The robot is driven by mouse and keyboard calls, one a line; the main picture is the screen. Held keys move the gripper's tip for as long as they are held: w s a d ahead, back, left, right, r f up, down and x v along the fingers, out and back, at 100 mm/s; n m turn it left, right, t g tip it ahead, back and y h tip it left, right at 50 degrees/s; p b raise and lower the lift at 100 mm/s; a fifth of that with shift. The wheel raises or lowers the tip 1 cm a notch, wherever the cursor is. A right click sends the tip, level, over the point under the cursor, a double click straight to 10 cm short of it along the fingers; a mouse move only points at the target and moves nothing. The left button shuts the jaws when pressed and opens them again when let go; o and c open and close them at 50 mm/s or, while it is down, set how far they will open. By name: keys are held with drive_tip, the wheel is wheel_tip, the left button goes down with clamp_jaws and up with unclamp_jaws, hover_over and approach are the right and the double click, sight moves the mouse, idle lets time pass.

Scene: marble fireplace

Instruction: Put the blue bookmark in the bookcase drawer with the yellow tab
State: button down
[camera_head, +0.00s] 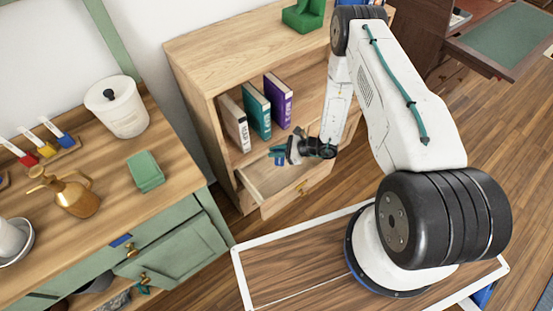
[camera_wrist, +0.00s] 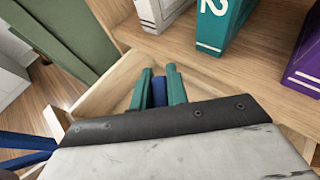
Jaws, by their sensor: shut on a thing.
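My gripper (camera_head: 279,155) is shut on the blue bookmark, with its teal fingertips above the open bookcase drawer (camera_head: 262,197). In the wrist view, the blue bookmark (camera_wrist: 159,91) shows as a narrow strip between the two fingers (camera_wrist: 157,88); its lower part is hidden. The drawer's pale wooden wall (camera_wrist: 97,93) shows around and beyond the fingers. The drawer is pulled out of the bookcase (camera_head: 200,75), below the shelf of books. A small yellowish piece (camera_head: 301,190) is on the drawer front; I cannot tell whether it is the tab or a handle.
White, teal (camera_head: 257,108) and purple (camera_head: 278,100) books stand on the shelf just above the drawer. A green cabinet (camera_head: 180,250) with a wooden top, bearing a white canister (camera_head: 117,107) and a copper can (camera_head: 72,196), stands at left. A desk (camera_head: 505,45) is at the back right.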

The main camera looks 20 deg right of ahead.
sight(279, 159)
drive_tip(key=shift+f, duration=2.25)
drive_tip(key=shift+f, duration=0.15)
drive_tip(key=c, duration=1.4)
unclamp_jaws()
drive_tip(key=shift+o, duration=0.2)
